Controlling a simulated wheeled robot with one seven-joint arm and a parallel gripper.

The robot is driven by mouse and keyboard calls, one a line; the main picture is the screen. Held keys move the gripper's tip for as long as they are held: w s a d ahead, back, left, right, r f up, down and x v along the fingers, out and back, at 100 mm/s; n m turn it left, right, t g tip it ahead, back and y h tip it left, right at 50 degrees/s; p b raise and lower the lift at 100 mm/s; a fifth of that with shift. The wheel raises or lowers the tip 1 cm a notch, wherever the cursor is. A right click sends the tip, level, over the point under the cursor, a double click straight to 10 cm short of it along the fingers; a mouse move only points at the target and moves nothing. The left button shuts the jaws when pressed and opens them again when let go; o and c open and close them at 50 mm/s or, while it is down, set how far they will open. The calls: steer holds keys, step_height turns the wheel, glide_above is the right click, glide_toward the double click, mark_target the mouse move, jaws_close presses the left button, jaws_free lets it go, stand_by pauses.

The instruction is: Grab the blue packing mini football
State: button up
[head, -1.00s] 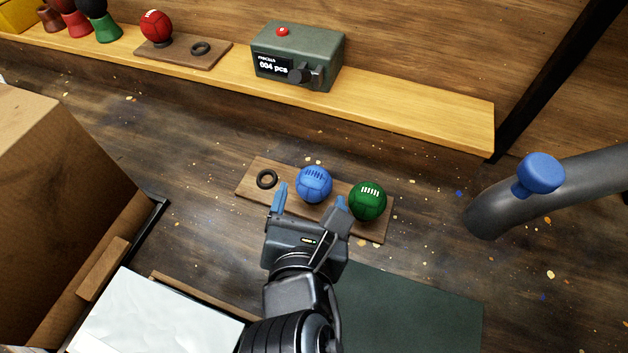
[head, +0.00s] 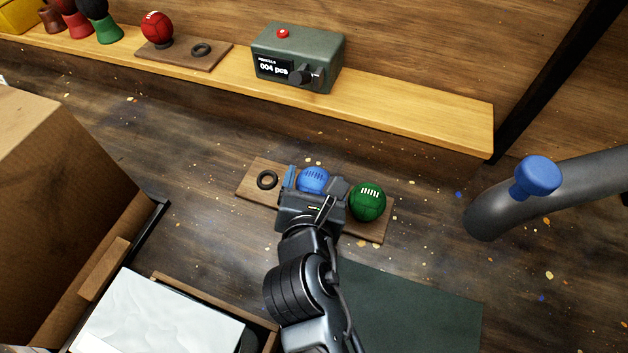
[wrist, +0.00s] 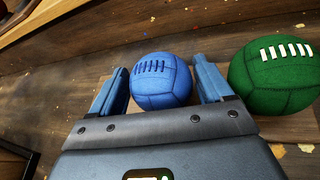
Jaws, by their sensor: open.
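The blue mini football (head: 313,180) sits on a small wooden board (head: 258,188) on the dark workbench. My gripper (head: 314,182) is open, with a blue finger on each side of the ball. In the wrist view the blue ball (wrist: 160,80) lies between the two fingers of my gripper (wrist: 163,88); its lower edge is hidden behind the gripper body.
A green ball (head: 368,202) sits close to the right of my gripper on the same board. A cardboard box (head: 60,190) stands left; a grey pipe with a blue knob (head: 538,175) is right. A counter device (head: 298,58) stands behind.

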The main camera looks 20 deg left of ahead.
steer(key=c, duration=0.8)
steer(key=shift+r, duration=0.1)
